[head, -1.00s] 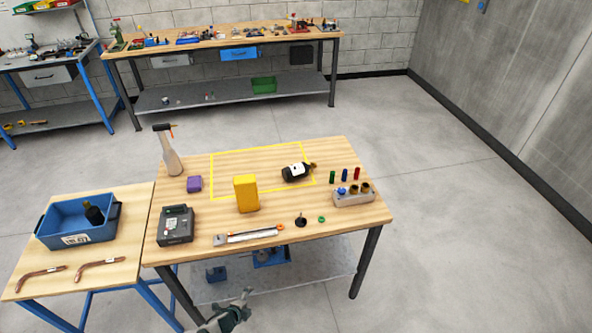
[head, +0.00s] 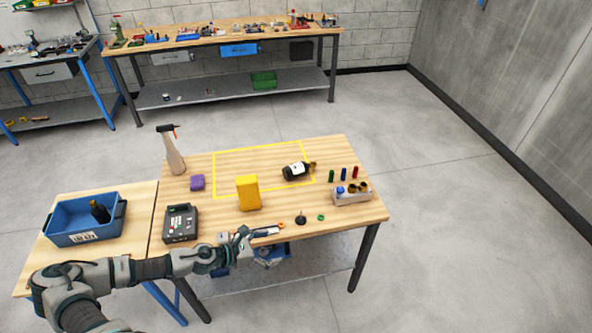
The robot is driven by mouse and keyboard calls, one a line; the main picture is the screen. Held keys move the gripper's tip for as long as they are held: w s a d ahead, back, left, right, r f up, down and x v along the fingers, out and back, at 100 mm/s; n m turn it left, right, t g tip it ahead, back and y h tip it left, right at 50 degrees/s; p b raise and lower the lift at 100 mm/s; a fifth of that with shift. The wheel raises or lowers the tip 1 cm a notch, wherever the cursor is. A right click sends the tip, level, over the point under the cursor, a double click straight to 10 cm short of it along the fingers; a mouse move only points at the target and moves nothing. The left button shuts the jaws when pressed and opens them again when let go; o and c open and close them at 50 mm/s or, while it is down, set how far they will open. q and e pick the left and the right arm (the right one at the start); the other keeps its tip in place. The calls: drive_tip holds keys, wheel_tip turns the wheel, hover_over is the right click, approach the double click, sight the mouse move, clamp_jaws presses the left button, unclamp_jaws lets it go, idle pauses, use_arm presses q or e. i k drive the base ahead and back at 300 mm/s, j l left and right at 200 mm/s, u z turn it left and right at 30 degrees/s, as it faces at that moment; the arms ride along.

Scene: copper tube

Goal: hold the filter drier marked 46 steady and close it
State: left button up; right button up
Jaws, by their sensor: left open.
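A black filter drier (head: 296,171) with a white label and a brass-coloured end lies on its side on the wooden table, over the right side of the yellow outline. Its marking is too small to read. Another dark cylinder (head: 99,212) with a brownish part leans inside a blue bin (head: 62,236) on the left side table. Small caps (head: 352,188) in blue and brass sit in a pale holder (head: 350,198). My left gripper (head: 248,244) is open at the table's front edge, beside the long silver tool (head: 264,233) and partly covering it, well apart from the drier. My right gripper is out of view.
Small green, blue and red cylinders (head: 344,174) stand at right. The outlined area is mostly clear.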

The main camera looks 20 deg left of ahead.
sight(297, 169)
drive_tip(key=i+j, duration=1.15)
drive_tip(key=i, duration=0.15)
